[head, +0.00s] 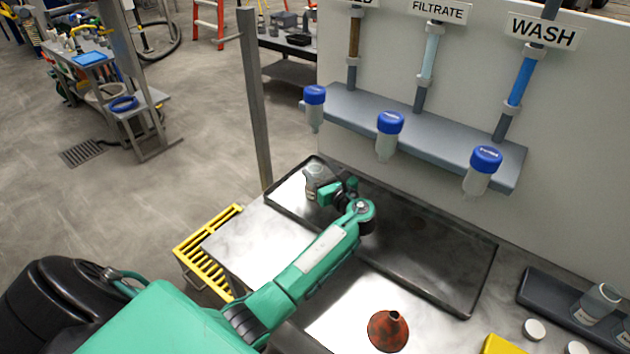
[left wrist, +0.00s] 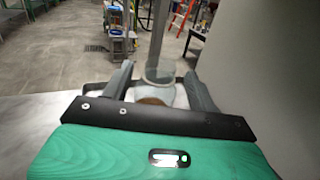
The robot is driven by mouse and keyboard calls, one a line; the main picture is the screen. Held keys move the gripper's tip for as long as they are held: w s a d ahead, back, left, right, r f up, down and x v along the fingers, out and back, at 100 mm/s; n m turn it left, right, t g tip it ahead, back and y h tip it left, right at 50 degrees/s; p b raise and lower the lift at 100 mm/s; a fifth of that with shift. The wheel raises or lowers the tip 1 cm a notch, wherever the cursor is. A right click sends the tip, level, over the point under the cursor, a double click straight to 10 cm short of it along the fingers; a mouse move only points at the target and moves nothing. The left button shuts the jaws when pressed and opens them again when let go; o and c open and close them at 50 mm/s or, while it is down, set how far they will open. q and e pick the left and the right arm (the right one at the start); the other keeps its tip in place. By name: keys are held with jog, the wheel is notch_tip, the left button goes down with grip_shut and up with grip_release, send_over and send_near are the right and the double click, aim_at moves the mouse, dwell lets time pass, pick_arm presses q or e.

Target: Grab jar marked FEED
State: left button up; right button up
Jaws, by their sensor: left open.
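A clear jar (head: 311,180) stands in the far left end of the dark tray (head: 440,285), with a pale label whose words I cannot read. My left gripper (head: 327,190) is open at the jar, partly hiding it in the head view. In the left wrist view the two fingers of the left gripper (left wrist: 160,92) lie either side of a clear jar (left wrist: 160,73) with something brown low in it. I cannot tell whether either finger touches it. My right gripper is out of view.
Three blue-capped bottles (head: 388,137) hang along a grey ledge (head: 350,112) under the FILTRATE (head: 438,11) and WASH (head: 541,31) signs; a third sign is cut off. A rust-red funnel (head: 388,331) sits in front. More labelled jars (head: 597,303) stand at right. A grey post (head: 253,100) rises behind.

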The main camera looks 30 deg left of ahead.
pick_arm(q)
jog(key=x, duration=0.2)
jog(key=shift+w+a+r, duration=0.1)
jog(key=shift+w+a, duration=0.05)
jog(key=shift+a, duration=0.1)
jog(key=shift+w+a, duration=0.15)
jog(key=shift+a, duration=0.15)
jog(key=shift+c, duration=0.5)
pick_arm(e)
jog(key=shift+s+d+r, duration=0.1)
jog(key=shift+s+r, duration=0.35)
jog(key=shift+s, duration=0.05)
pick_arm(q)
grip_shut()
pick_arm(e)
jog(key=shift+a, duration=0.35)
